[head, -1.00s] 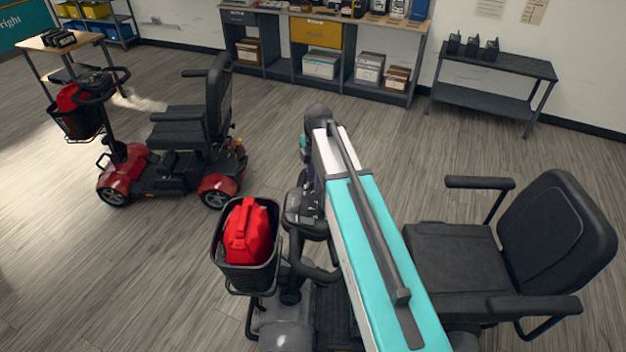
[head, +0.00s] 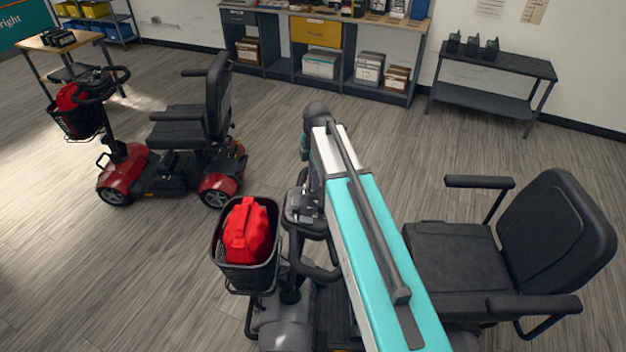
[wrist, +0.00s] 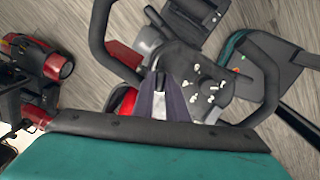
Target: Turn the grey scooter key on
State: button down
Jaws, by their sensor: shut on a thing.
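The grey scooter (head: 287,325) stands in the foreground of the head view, with its black console (head: 299,207) beside my arm. In the wrist view the console (wrist: 212,88), with small white marks, lies inside the black handlebar loop (wrist: 98,35). My gripper (wrist: 160,82) reaches down onto the console's left part and is shut on the key, which is mostly hidden between the fingers. Whether the key is turned does not show. In the head view my arm hides the gripper.
A black basket (head: 247,278) with a red bag (head: 246,232) hangs at the grey scooter's front, left of my arm. Its black seat (head: 450,258) is to the right. A red scooter (head: 120,178) stands at left. The floor between the scooters is clear.

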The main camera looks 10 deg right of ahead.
jog(key=m, duration=0.5)
jog(key=shift+w+d+m+g, duration=0.2)
jog(key=shift+m+g, duration=0.1)
jog(key=shift+m, duration=0.1)
jog(key=m, duration=0.4)
jog(key=shift+r+m+g, duration=0.1)
jog(key=shift+m+g, duration=0.2)
jog(key=shift+m, duration=0.1)
jog(key=c, duration=1.8)
grip_release()
jog(key=shift+o, duration=0.2)
jog(key=shift+a, duration=0.1)
notch_tip(320, 180, up, 14)
jog(key=b, duration=0.4)
jog(key=shift+w+d, duration=0.35)
jog(key=shift+d, duration=0.05)
